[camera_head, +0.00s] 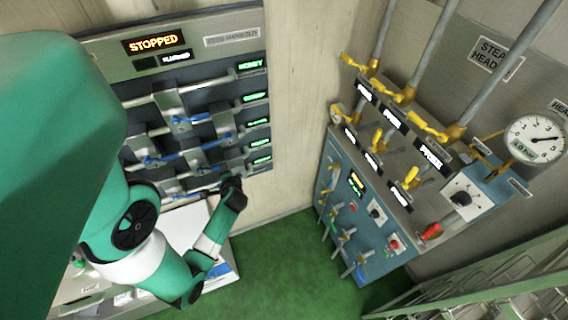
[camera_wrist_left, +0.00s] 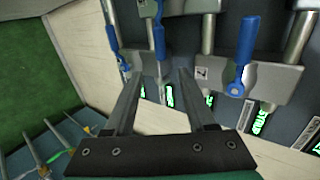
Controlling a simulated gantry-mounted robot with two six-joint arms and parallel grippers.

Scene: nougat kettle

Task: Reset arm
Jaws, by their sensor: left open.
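My left arm comes in from the left in the head view, with its gripper (camera_head: 232,184) close to the lower right part of a dark valve panel (camera_head: 262,135). In the left wrist view the two fingers of this gripper (camera_wrist_left: 158,76) stand apart with nothing between them. Beyond the fingertips are grey valve blocks (camera_wrist_left: 192,77) with blue handles (camera_wrist_left: 246,45). I cannot tell whether a fingertip touches the panel. My right gripper is in neither view.
A lit sign (camera_head: 153,42) above the panel reads STOPPED. At right stand a blue control box (camera_head: 345,205), yellow-handled valves (camera_head: 405,97) on pipes and a round gauge (camera_head: 536,138). A metal rack (camera_head: 500,285) is at lower right. Green floor (camera_head: 280,265) between is clear.

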